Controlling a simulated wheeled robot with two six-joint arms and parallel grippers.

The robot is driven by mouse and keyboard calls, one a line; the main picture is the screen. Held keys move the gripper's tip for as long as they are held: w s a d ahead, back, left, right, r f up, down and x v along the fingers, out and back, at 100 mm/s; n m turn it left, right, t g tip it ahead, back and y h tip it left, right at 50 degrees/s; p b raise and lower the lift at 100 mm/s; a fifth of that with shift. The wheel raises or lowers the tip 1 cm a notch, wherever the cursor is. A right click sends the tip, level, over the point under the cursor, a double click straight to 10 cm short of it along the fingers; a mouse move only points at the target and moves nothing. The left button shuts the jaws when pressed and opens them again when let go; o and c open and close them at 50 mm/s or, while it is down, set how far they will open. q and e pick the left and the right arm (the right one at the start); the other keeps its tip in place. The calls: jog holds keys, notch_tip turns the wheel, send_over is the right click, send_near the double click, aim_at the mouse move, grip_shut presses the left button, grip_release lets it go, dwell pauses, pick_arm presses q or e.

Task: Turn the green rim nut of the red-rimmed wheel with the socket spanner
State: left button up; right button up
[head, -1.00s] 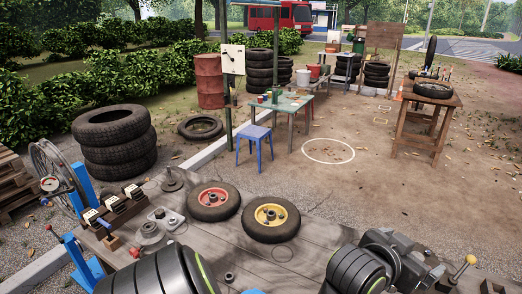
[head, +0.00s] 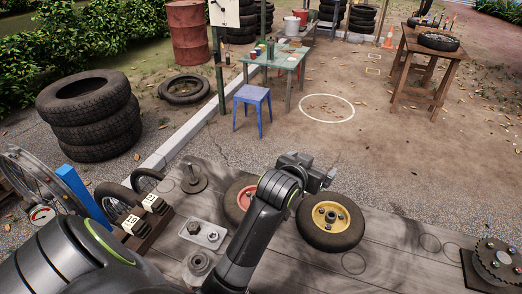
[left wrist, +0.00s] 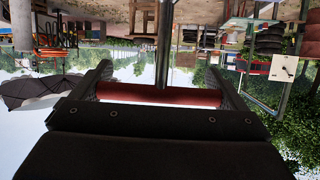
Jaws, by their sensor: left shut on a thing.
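The red-rimmed wheel (head: 237,197) lies flat on the grey bench, mostly covered by my left arm in the head view. Its red rim shows only in part, and its green nut is hidden. My left gripper (head: 308,172) is stretched out above the bench, behind the yellow-rimmed wheel in the picture. In the left wrist view, my left gripper (left wrist: 160,72) is shut on the red handle of the socket spanner (left wrist: 150,95). The spanner's metal shaft (left wrist: 164,45) runs away from the handle between the fingers; its far end is out of frame. My right gripper is not in view.
A yellow-rimmed wheel (head: 331,219) lies right of the red-rimmed one. A metal plate with a nut (head: 203,233), a round stand (head: 194,180) and a dark block with numbered tags (head: 145,215) are on the left. A dark round device (head: 495,262) sits at far right.

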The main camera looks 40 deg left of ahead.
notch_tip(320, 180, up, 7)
jog(key=p, duration=0.7)
pick_arm(q)
jog(key=w+a+f+y+b, duration=0.1)
jog(key=w+a+f+b, duration=0.1)
jog(key=a+f, duration=0.6)
jog(key=w+a+f+n+b, duration=0.1)
jog(key=w+a+f+b, duration=0.2)
jog(key=a+f, duration=0.5)
jog(key=shift+w+f+n+y, duration=0.15)
jog(key=shift+f+n+y, duration=0.2)
jog(key=shift+f, duration=0.2)
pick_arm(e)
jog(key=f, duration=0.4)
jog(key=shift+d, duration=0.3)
pick_arm(q)
jog(key=shift+a, duration=0.1)
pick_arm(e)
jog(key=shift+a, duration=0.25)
pick_arm(q)
jog(key=shift+p, duration=0.3)
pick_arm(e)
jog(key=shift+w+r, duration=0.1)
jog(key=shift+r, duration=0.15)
pick_arm(q)
jog(key=shift+f, duration=0.15)
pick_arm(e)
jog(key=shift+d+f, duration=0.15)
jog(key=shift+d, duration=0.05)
